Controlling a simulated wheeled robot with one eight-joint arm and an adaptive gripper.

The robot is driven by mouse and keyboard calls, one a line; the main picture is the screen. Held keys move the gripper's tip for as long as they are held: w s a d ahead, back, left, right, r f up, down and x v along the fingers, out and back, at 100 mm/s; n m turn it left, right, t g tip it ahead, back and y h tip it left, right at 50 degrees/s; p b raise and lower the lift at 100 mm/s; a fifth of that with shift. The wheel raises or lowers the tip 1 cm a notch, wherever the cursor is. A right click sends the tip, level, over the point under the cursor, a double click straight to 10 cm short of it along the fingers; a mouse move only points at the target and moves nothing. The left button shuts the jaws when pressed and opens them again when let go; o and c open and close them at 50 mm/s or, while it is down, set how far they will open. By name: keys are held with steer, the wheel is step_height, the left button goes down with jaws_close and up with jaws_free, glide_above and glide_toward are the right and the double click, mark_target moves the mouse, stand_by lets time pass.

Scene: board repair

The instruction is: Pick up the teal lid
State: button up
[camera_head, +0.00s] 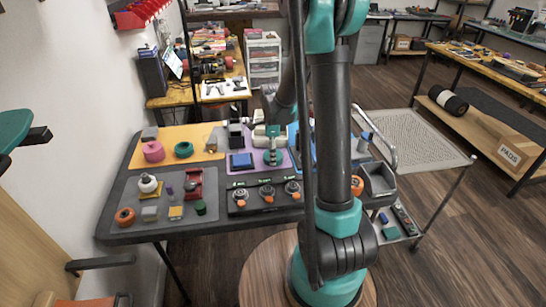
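A small teal piece (273,157), which looks like the teal lid, lies on the purple mat (282,166) near the middle of the table. A pale green and white object stands right behind it. My arm reaches over the table, and its end, my gripper (268,130), appears small and dark above and behind the teal piece. The fingers are too small and partly hidden to tell whether they are open or touch anything. A round green ring (183,149) sits farther left on the orange mat.
The table (125,238) is crowded. A pink roll (153,152) stands on the orange mat, and a dark blue block (241,161) is left of the teal piece. A black tray (264,198) with several orange-and-grey parts is in front. My arm hides part of the right side.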

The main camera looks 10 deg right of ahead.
steer(key=c, duration=0.6)
steer(key=shift+o, duration=0.2)
step_height(320, 180, up, 19)
steer(key=w+a+f+n, duration=0.1)
steer(key=w+a+n, duration=0.1)
steer(key=w+a, duration=0.5)
steer(key=w+a+f+n, duration=0.2)
steer(key=a, duration=0.8)
steer(key=w+a+f+n, duration=0.1)
steer(key=a+f, duration=0.2)
steer(key=a, duration=0.6)
steer(key=w+a+f+n, duration=0.1)
steer(key=a+f+n, duration=0.15)
steer(key=a, duration=0.75)
steer(key=shift+m, duration=0.45)
steer(key=shift+d+f, duration=0.2)
steer(key=shift+f, duration=3)
